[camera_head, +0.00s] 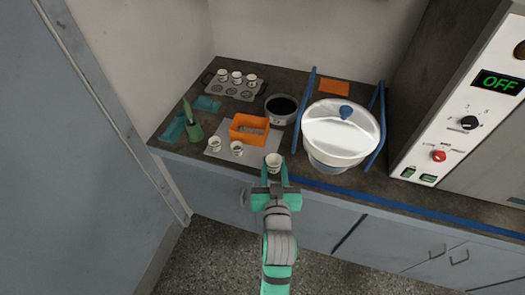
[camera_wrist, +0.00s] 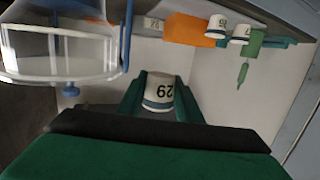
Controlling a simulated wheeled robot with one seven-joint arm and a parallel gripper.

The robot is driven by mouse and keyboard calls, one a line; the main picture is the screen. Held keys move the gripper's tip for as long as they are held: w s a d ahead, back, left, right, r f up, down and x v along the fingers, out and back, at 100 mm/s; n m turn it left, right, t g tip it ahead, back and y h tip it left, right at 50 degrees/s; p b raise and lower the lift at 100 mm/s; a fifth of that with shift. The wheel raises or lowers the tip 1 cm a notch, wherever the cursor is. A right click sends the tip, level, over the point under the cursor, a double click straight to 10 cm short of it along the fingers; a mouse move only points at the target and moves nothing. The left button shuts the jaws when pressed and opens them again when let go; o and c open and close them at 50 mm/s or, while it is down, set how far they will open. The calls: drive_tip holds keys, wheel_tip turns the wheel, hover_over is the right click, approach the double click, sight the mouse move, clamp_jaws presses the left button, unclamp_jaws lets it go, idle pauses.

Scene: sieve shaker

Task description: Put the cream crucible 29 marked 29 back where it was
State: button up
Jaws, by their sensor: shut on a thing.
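The cream crucible marked 29 (camera_wrist: 158,92) is held between the green fingers of my gripper (camera_wrist: 160,100) in the wrist view, its number appearing upside down. In the head view the crucible (camera_head: 273,161) is at the tips of my gripper (camera_head: 274,172), at the front right of the pale mat (camera_head: 217,154). I cannot tell whether it touches the surface. A grey tray (camera_head: 223,90) at the back left holds crucibles in its back row (camera_head: 237,77). Two more crucibles stand on the mat, one at the left (camera_head: 215,143) and one nearer the middle (camera_head: 237,149).
An orange box (camera_head: 249,129) stands on the mat beside a dark round pan (camera_head: 281,109). A green holder (camera_head: 195,132) and teal cloths (camera_head: 174,128) lie left. A control panel (camera_head: 470,115) is far right.

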drive_tip(key=w+a+f, duration=0.1)
drive_tip(key=w+f, duration=0.2)
drive_tip(key=w, duration=0.1)
drive_tip(key=w+a+f, duration=0.1)
drive_tip(key=w+f, duration=0.2)
drive_tip(key=w, duration=0.1)
drive_tip(key=w+a+f, duration=0.1)
drive_tip(key=w+f, duration=0.2)
drive_tip(key=w, duration=0.1)
drive_tip(key=shift+w+a, duration=0.25)
drive_tip(key=shift+a, duration=0.1)
drive_tip(key=shift+w+f, duration=0.2)
drive_tip(key=shift+f, duration=1.6)
drive_tip(key=shift+f, duration=0.15)
drive_tip(key=o, duration=1.1)
drive_tip(key=shift+c, duration=0.2)
drive_tip(key=shift+w, duration=0.1)
